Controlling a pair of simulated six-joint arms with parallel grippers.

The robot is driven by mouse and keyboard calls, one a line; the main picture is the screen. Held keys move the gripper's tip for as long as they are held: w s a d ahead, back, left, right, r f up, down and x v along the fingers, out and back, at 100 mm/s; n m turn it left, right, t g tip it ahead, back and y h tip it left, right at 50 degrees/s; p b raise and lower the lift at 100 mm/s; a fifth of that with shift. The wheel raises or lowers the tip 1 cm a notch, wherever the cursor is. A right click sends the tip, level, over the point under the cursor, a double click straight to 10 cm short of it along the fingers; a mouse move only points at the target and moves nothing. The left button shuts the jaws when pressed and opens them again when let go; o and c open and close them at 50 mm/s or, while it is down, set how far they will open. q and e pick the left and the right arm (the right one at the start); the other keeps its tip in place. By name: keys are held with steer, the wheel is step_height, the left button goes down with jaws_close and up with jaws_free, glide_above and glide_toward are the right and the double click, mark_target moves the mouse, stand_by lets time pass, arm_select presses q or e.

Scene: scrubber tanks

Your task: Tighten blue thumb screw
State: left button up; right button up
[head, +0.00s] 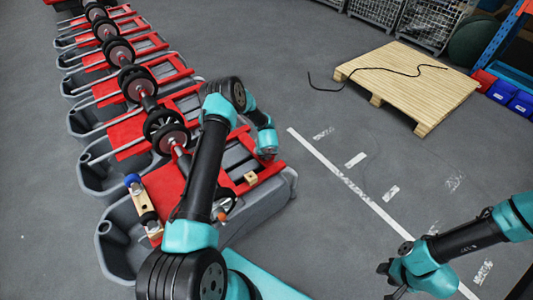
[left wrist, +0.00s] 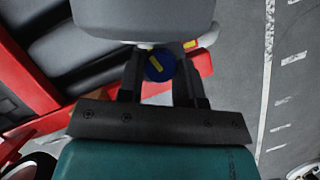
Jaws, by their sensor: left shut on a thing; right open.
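The blue thumb screw (left wrist: 160,66), a round knob with a yellow stripe, sits between the two dark fingers of my left gripper (left wrist: 161,78) in the left wrist view. The fingers are shut on it. In the head view my left gripper (head: 267,156) points down at the right end of the nearest scrubber tank (head: 262,208), and the held screw is hidden there. My right gripper (head: 393,281) is open and empty over the floor at the lower right.
More grey and red tanks with black rollers (head: 137,82) run in a row toward the upper left. A blue knob (head: 132,180) sits on the nearest tank's left side. A wooden pallet (head: 410,85) with a black cord lies at the upper right.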

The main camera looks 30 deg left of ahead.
arm_select(q)
steer(key=shift+a+m+t+h, duration=0.1)
steer(key=shift+m+t+h, duration=0.3)
steer(key=shift+m, duration=1)
steer(key=o, duration=0.9)
steer(key=shift+o, duration=0.2)
steer(key=shift+n, duration=0.3)
